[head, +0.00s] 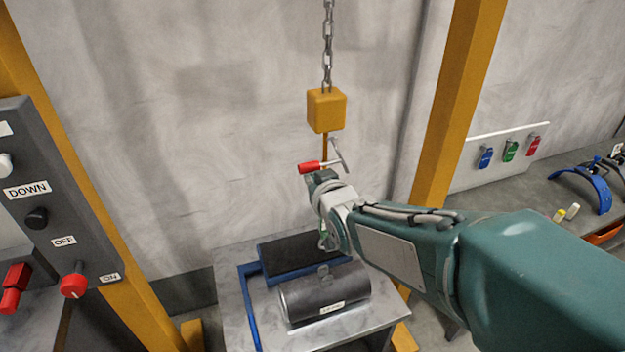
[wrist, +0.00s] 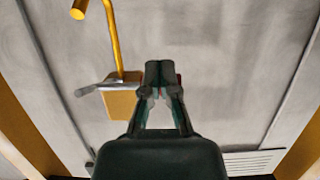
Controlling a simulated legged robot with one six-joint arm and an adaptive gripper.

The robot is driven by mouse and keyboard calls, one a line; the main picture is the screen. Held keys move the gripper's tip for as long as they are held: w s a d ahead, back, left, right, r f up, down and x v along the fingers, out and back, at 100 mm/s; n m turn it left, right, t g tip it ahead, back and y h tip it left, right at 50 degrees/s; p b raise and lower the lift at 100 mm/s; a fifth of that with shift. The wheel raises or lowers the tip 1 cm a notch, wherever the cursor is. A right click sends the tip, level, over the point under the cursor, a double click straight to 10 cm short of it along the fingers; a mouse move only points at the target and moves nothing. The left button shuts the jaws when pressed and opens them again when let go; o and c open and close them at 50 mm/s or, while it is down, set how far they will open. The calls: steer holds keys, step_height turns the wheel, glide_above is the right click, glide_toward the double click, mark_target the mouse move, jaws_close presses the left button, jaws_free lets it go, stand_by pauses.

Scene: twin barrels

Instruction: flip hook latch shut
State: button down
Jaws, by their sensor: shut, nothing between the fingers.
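A yellow hook block (head: 326,110) hangs on a chain in the head view. A yellow hook rod (wrist: 115,40) runs from this block (wrist: 120,103) in the wrist view, ending in a bent tip. A grey lever (head: 340,156) with a red handle (head: 310,168) sits just under the block. The grey lever also shows beside the block in the wrist view (wrist: 96,86). My gripper (wrist: 160,76) is shut and empty, its fingertips close to the red handle. A sliver of red shows behind the fingers; I cannot tell whether they touch it.
A dark barrel (head: 325,292) lies on a metal table (head: 265,325) below, beside a blue-edged dark pad (head: 300,252). A control panel (head: 60,205) stands at left. Yellow posts (head: 455,105) flank the hook. A bench (head: 520,195) with clamps is at right.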

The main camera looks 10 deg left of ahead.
stand_by(0.4)
steer(key=shift+r, duration=0.9)
